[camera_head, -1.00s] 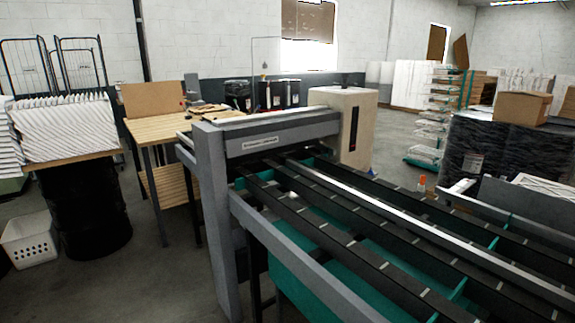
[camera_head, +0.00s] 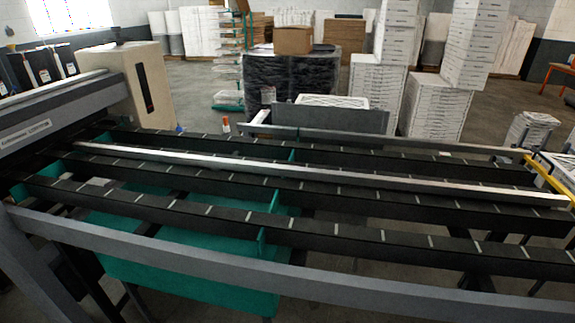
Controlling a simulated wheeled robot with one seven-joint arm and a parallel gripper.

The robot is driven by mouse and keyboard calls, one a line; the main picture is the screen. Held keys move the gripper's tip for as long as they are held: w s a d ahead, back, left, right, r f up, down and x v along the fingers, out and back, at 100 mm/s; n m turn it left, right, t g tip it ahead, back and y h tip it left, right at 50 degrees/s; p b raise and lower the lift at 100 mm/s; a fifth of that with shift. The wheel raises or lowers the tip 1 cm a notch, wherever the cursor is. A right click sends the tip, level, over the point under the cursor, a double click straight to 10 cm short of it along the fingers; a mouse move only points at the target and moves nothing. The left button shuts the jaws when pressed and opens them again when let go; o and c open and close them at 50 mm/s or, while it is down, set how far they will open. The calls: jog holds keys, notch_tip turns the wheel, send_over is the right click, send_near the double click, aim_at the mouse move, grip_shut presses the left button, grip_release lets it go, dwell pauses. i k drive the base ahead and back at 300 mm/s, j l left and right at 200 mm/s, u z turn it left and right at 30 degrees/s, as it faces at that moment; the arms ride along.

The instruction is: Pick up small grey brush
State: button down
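No small grey brush can be made out in the head view. My gripper and arm are not in this view. A small orange and white object (camera_head: 226,125) stands at the far side of the conveyor machine; it is too small to identify for sure.
The conveyor machine (camera_head: 330,262) with dark rails fills the foreground and blocks the way ahead. Behind it are a black-wrapped pallet (camera_head: 290,80) with a cardboard box (camera_head: 293,40), and tall stacks of white boxes (camera_head: 376,95). Open floor (camera_head: 190,85) shows at back left.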

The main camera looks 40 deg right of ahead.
aim_at(525, 132)
jog(key=z, duration=2.5)
jog(key=i+l+z, duration=0.1)
jog(key=l+z, duration=0.15)
jog(key=l, duration=0.2)
jog(key=i+l+z, duration=0.25)
jog(key=l, duration=0.15)
jog(key=i+l+z, duration=0.2)
jog(key=l, duration=0.2)
jog(key=i+l+z, duration=0.25)
jog(key=k+l, duration=0.1)
